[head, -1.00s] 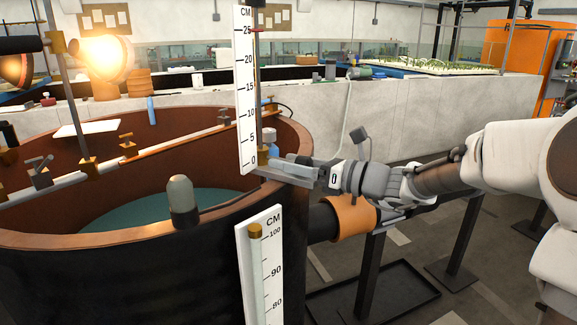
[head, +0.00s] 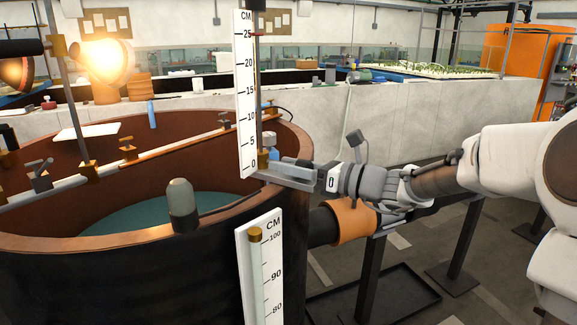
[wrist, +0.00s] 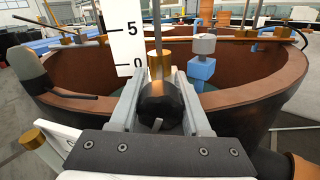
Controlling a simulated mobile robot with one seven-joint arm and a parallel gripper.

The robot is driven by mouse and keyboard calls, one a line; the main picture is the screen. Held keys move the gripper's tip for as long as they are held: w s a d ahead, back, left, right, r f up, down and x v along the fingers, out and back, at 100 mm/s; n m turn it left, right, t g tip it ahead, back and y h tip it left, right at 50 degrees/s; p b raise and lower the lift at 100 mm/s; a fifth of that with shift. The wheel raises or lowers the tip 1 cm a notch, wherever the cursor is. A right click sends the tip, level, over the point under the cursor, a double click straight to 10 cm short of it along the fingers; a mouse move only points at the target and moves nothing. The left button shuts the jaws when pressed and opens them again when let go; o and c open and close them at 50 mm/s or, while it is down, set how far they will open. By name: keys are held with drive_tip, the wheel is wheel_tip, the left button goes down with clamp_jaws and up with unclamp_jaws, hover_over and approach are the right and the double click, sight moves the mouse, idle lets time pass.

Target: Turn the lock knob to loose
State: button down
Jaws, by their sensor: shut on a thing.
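A dark round knob (wrist: 160,103), which I take to be the lock knob, sits between the fingers of my gripper (wrist: 161,82) in the wrist view. The fingers are closed on its sides. A small grey stub shows on its near face. A brass collar (wrist: 160,66) on a thin upright rod stands just behind it, beside the white centimetre scale (wrist: 127,38). In the head view, my gripper (head: 270,174) reaches in from the right to the foot of the scale (head: 244,95), just below the brass collar (head: 263,159). The knob itself is hidden there.
The round tank's rim (head: 150,237) runs close under my gripper. A second scale (head: 262,275) stands in front. A rounded grey post (head: 182,205) is at left, and a blue fitting (wrist: 201,70) lies just right of the fingers in the wrist view.

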drive_tip(key=shift+n+b, duration=0.5)
drive_tip(key=shift+n, duration=0.9)
drive_tip(key=shift+c, duration=1.9)
unclamp_jaws()
drive_tip(key=p+v, duration=0.3)
drive_tip(key=v, duration=1.4)
drive_tip(key=shift+s+d+p, duration=0.15)
drive_tip(key=shift+p, duration=0.15)
